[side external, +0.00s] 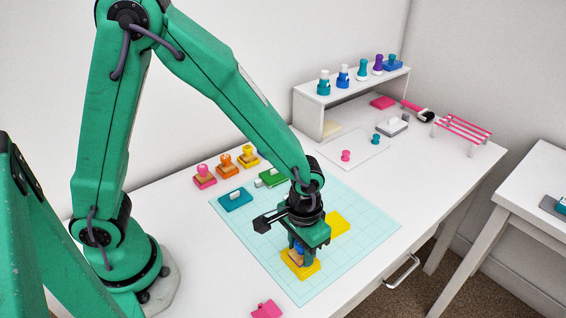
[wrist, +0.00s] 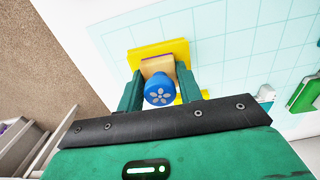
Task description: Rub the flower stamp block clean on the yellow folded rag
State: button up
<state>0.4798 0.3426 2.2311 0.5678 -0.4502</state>
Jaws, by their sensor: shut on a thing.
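The flower stamp block has a wooden body and a round blue handle with a pale flower on top (wrist: 158,90); it also shows in the side view (side external: 297,257). My gripper (wrist: 159,76) is shut on it, one finger on each side, pointing down; it shows in the side view too (side external: 301,252). The yellow folded rag (wrist: 145,52) lies flat beneath the stamp, and its edge shows in the side view (side external: 313,270). The stamp's underside is hidden, so I cannot tell whether it touches the rag.
A second flat yellow piece (side external: 339,222) lies behind my gripper on the pale gridded mat (side external: 372,235). Teal (side external: 235,200) and green (side external: 270,178) pads lie farther back. Several stamps (side external: 226,163) stand left. A white shelf (side external: 305,110) holds bottles. A pink piece (side external: 266,309) lies in front.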

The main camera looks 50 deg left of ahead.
jog(key=shift+f, duration=0.1)
dwell(0.7)
jog(key=shift+a, duration=0.1)
jog(key=shift+a, duration=0.5)
jog(key=shift+d, duration=0.2)
jog(key=shift+d, duration=0.95)
jog(key=shift+a, duration=1.1)
